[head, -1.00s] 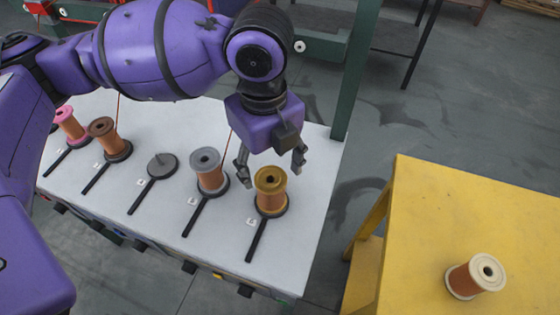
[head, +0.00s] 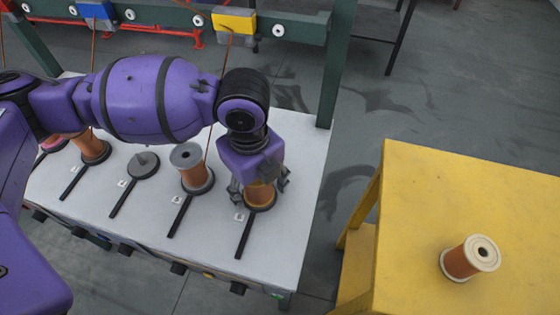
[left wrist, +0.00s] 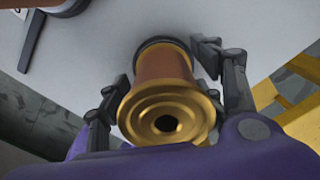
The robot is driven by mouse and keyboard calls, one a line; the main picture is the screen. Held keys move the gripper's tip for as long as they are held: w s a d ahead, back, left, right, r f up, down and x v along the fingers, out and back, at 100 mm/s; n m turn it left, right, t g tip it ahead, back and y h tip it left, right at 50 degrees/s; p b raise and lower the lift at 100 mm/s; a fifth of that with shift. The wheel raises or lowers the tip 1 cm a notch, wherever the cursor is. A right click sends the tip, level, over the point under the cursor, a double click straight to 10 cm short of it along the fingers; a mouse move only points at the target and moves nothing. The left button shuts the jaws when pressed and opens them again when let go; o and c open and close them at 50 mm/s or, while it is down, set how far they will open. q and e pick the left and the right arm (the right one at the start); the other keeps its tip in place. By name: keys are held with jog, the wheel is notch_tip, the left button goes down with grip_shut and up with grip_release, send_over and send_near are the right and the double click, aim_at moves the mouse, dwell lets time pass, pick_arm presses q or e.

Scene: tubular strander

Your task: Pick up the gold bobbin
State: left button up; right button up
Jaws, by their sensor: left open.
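The gold bobbin (head: 260,194) stands on a round black holder at the right end of the white table (head: 298,165). Its copper-coloured winding shows, but my gripper hides its top in the head view. In the left wrist view the gold bobbin (left wrist: 166,112) shows its gold flange and dark centre hole. My left gripper (head: 259,188) is over the bobbin, pointing down. In the left wrist view its open fingers (left wrist: 160,75) are on either side of the bobbin, with a gap at the right finger; contact at the left finger is unclear. My right gripper is not in view.
A grey bobbin (head: 192,168) stands just left of the gold one. Further left are an empty holder (head: 143,165) and a brown bobbin (head: 92,148), with a pink one partly hidden. A cream bobbin (head: 470,258) stands on the yellow table (head: 420,200) at right.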

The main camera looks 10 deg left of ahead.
pick_arm(q)
jog(key=shift+s, duration=0.1)
grip_shut()
dwell(0.4)
